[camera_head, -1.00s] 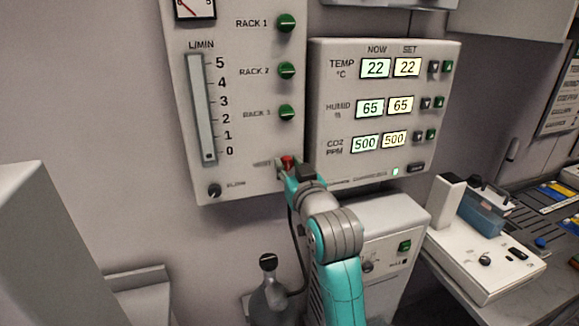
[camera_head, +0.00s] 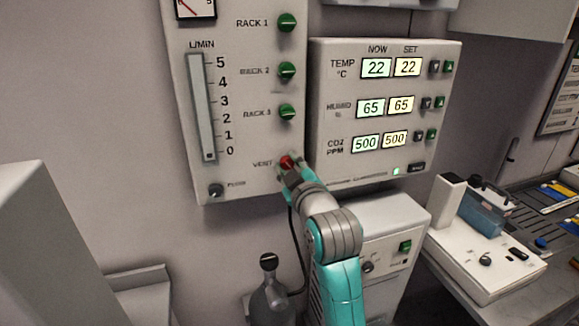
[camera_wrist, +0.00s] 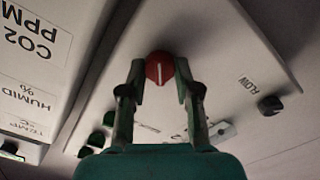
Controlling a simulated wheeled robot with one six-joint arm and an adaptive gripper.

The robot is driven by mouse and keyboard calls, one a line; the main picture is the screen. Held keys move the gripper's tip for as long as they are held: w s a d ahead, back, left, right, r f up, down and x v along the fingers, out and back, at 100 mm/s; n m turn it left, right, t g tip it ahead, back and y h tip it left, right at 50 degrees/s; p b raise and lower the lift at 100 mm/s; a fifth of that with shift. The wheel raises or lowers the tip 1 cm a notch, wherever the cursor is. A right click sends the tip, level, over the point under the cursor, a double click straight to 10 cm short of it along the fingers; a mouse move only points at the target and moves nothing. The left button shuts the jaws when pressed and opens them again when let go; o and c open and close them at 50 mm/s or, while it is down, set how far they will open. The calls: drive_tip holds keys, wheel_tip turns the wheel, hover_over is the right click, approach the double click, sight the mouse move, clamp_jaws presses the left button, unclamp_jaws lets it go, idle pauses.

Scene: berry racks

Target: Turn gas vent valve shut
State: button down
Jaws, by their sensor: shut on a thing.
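The vent valve is a red knob (camera_head: 287,162) beside the VENT label, low on the gas panel (camera_head: 240,185) in the head view. In the wrist view the red knob (camera_wrist: 159,68) shows a white line running nearly along the gripper's axis. My gripper (camera_head: 290,171) is at the knob. In the wrist view its two fingers (camera_wrist: 159,80) stand either side of the knob and are shut on it. The knob's lower part is partly hidden by the gripper in the head view.
Green RACK 1 (camera_head: 287,22), RACK 2 (camera_head: 287,70) and RACK 3 (camera_head: 287,111) knobs sit above the vent knob. A black flow knob (camera_head: 215,190) is lower left. The climate display box (camera_head: 325,120) stands close on the right. A grey bottle (camera_head: 270,300) stands below.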

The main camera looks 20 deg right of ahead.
drive_tip(key=n, duration=0.5)
drive_tip(key=shift+n, duration=0.3)
drive_tip(key=shift+a+f+n, duration=0.1)
drive_tip(key=shift+f+n, duration=0.05)
drive_tip(key=shift+n, duration=2.05)
drive_tip(key=c, duration=0.8)
unclamp_jaws()
drive_tip(key=s, duration=1.2)
drive_tip(key=shift+f, duration=0.1)
